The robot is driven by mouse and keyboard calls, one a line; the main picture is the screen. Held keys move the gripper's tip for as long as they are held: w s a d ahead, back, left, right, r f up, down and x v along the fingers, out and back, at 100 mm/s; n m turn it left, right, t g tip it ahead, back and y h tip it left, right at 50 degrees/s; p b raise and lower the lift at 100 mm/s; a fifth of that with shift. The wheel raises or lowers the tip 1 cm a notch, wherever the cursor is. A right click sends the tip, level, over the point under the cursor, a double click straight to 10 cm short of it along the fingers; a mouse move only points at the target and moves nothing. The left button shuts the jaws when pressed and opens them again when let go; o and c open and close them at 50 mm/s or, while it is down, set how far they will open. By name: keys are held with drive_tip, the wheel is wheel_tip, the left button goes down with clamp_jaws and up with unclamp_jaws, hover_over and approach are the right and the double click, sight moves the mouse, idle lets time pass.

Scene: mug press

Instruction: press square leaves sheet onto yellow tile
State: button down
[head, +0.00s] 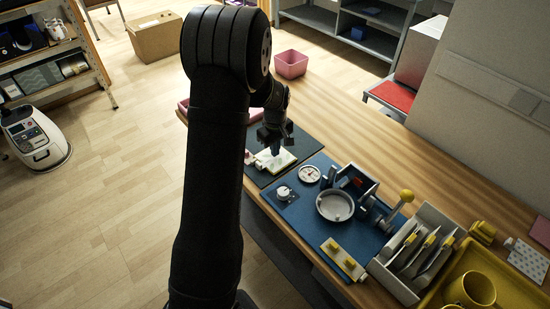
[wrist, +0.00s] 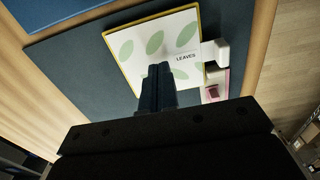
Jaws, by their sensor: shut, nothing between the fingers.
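The square leaves sheet (wrist: 140,52) is white with pale green leaf shapes and the word LEAVES. It lies over a yellow tile (wrist: 104,39), whose yellow edge shows along the sheet's rim in the wrist view. Sheet and tile sit on the dark mat; the sheet also shows in the head view (head: 284,160). My gripper (wrist: 157,72) is shut and empty, with its fingertips over the lower middle of the sheet. It also shows in the head view (head: 275,150). I cannot tell whether the fingertips touch the sheet.
A small white block (wrist: 214,50) and a pink piece (wrist: 215,88) are beside the tile. A blue mat (head: 310,220) holds the press (head: 350,182) with its round dish. A grey rack (head: 405,285) and yellow tray (head: 520,290) with a mug stand at right.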

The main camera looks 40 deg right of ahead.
drive_tip(key=shift+f, duration=0.7)
idle(1.2)
drive_tip(key=shift+r, duration=3.05)
drive_tip(key=shift+f, duration=3.05)
drive_tip(key=shift+r, duration=0.1)
drive_tip(key=s+d+r+n+h, duration=0.1)
drive_tip(key=d+r+n, duration=0.2)
drive_tip(key=r, duration=0.5)
drive_tip(key=shift+s+r+n, duration=0.2)
drive_tip(key=shift+r+n, duration=0.1)
drive_tip(key=shift+n, duration=0.3)
